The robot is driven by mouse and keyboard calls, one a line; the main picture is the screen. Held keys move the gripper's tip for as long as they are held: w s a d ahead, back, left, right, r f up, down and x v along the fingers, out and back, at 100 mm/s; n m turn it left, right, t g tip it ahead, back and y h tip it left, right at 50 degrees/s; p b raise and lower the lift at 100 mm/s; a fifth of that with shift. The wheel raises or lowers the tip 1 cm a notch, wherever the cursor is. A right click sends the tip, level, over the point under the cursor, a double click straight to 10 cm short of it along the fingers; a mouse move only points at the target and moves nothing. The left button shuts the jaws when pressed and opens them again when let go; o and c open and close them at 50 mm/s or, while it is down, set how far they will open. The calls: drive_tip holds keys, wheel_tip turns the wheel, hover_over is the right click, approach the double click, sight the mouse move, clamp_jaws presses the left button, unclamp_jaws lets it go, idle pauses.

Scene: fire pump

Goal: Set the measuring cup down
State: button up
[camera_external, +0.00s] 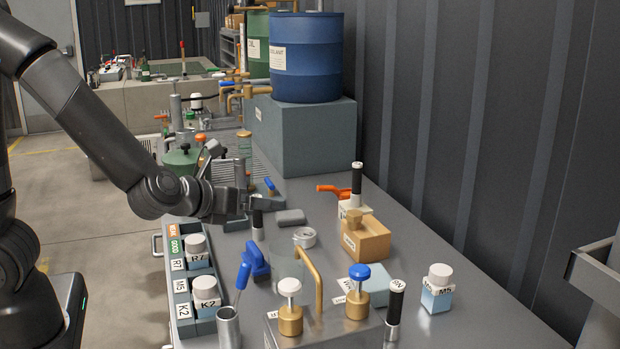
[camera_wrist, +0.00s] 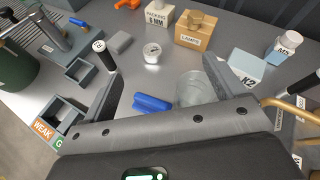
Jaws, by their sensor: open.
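The clear measuring cup (camera_external: 284,262) stands on the grey bench beside a bent brass spout. In the wrist view the cup (camera_wrist: 193,91) is between my open fingers, nearer the right finger; its lower edge is hidden behind my gripper. My gripper (camera_wrist: 162,82) is open, with nothing held between its fingers. In the external view my gripper (camera_external: 255,203) is above the bench, farther back than the cup and apart from it.
A blue object (camera_external: 257,261) lies close left of the cup. The brass spout (camera_external: 311,278) and two plunger knobs stand in front. A round gauge (camera_external: 305,237), a wooden box (camera_external: 365,240) and a black-handled tool (camera_external: 257,220) are nearby. A rack with labelled jars (camera_external: 195,285) lines the left edge.

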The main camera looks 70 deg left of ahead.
sight(271, 257)
drive_tip(key=shift+w+d+f+m+t+h, duration=0.15)
drive_tip(key=shift+w+d+f+m+h, duration=0.45)
drive_tip(key=shift+f, duration=1)
drive_tip(key=shift+w+d+f+m+t+h, duration=0.2)
drive_tip(key=shift+d+f+m, duration=0.8)
drive_tip(key=shift+f, duration=0.55)
drive_tip(key=shift+w+d+f+m+t+h, duration=0.15)
drive_tip(key=shift+w+d+f+m+h, duration=0.2)
drive_tip(key=shift+d+f+m, duration=0.85)
drive_tip(key=shift+w+a+f+n, duration=0.2)
drive_tip(key=shift+a+f+n, duration=0.25)
drive_tip(key=shift+f, duration=0.25)
drive_tip(key=shift+x, duration=2.35)
drive_tip(key=shift+r, duration=0.1)
drive_tip(key=shift+c, duration=0.6)
drive_tip(key=c, duration=1)
